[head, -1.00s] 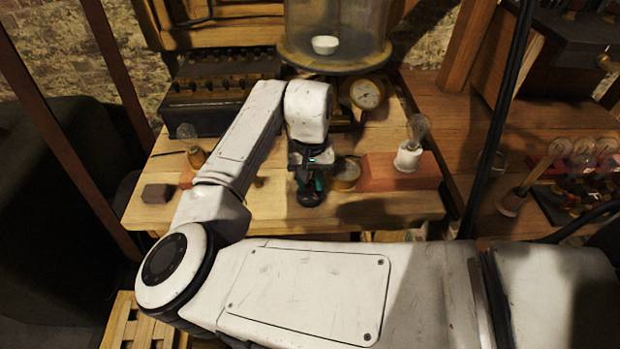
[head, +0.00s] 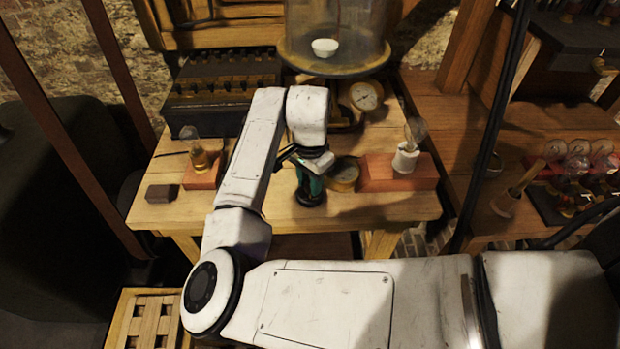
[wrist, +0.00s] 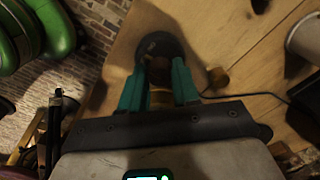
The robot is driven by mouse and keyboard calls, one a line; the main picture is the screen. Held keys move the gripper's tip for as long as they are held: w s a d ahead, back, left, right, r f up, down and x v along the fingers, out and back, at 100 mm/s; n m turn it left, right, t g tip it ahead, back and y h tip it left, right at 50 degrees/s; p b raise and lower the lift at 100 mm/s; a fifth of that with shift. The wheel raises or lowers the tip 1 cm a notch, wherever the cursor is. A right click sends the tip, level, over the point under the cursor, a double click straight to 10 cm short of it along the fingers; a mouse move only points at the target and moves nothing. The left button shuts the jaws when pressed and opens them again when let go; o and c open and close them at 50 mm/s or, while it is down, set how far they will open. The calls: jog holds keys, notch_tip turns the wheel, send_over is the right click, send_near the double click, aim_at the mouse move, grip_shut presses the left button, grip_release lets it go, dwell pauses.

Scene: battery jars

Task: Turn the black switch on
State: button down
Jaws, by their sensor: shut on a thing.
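The black switch (head: 308,200) is a small dark round piece near the front edge of the wooden table, mostly hidden under my gripper in the head view. In the wrist view its dark round part (wrist: 160,43) shows just beyond my fingertips. My gripper (head: 310,186) points down at it with teal fingers. In the wrist view my gripper (wrist: 159,68) has its two fingers a small gap apart, shut on the switch. The gripped part and the switch's on or off position cannot be made out.
A brass round piece (head: 344,175) sits close right of my gripper. Bulbs stand on red blocks at left (head: 203,178) and right (head: 376,174). A glass jar (head: 335,30) and a gauge (head: 366,95) are behind. A dark block (head: 162,193) lies at left.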

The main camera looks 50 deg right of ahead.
jog(key=m, duration=0.4)
jog(key=shift+m, duration=0.3)
jog(key=m, duration=0.4)
jog(key=shift+b, duration=0.35)
jog(key=c, duration=0.8)
grip_release()
jog(key=shift+r, duration=0.1)
notch_tip(320, 180, up, 11)
jog(key=shift+f, duration=0.15)
